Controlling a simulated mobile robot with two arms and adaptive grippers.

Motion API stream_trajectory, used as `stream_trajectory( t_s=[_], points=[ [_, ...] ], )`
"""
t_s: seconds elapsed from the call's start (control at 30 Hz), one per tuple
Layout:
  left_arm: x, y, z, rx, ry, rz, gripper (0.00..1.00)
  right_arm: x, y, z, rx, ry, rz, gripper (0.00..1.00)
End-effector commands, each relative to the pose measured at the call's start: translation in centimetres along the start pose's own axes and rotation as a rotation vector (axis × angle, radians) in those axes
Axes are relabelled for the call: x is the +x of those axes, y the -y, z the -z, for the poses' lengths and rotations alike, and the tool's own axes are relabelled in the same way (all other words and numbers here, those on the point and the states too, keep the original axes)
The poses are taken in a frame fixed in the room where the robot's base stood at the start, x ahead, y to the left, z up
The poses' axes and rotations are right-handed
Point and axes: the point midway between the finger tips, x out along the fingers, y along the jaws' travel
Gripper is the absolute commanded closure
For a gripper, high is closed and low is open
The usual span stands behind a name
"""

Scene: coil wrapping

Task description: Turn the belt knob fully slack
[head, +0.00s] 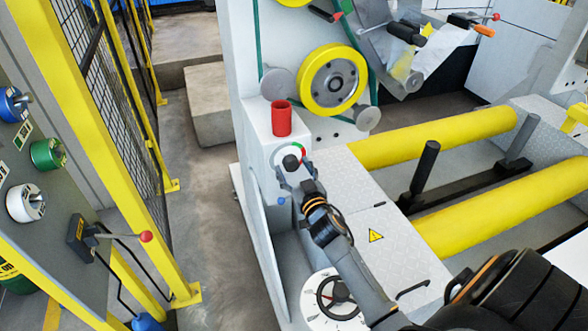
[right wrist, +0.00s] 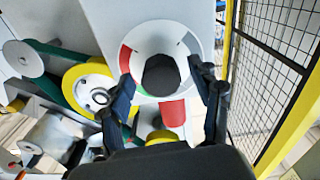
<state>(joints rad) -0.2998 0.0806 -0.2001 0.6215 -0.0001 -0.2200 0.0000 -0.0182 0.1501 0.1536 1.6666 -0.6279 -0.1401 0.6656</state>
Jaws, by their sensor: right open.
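The belt knob (head: 291,162) is a black knob on a round dial with red and green marks, on the front of the white machine housing. In the right wrist view the knob (right wrist: 160,75) stands in the middle of the pale dial plate (right wrist: 158,36), with red at the left and green below. My right gripper (head: 294,172) is at the knob. In the wrist view its two fingers (right wrist: 164,92) are open, one on each side of the knob with gaps showing. Any pointer on the knob cannot be made out. My left gripper is not in view.
A red cup-like cylinder (head: 281,118) stands on the housing just above the dial. A yellow pulley (head: 333,80) with a green belt is behind it. A black handwheel (head: 338,295) sits low at the front. Yellow mesh fencing (head: 110,95) stands at the left, across a clear floor gap.

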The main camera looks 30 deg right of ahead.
Motion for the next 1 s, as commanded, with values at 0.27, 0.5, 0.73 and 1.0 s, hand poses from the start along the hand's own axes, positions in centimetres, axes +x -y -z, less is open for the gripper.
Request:
stream_trajectory(
  t_s=[0.27,0.5,0.73,1.0],
  points=[
    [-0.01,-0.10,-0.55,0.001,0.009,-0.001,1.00,-0.03,0.01,0.01,0.000,0.000,0.000,0.79],
    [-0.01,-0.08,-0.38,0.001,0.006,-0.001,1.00,-0.04,0.02,0.01,-0.006,0.000,0.000,0.91],
    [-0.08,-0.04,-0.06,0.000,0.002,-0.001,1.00,-0.04,-0.01,0.02,-0.073,0.000,0.000,0.91],
    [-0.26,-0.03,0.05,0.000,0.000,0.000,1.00,-0.04,-0.10,0.06,-0.271,0.000,0.000,0.91]
  ],
)
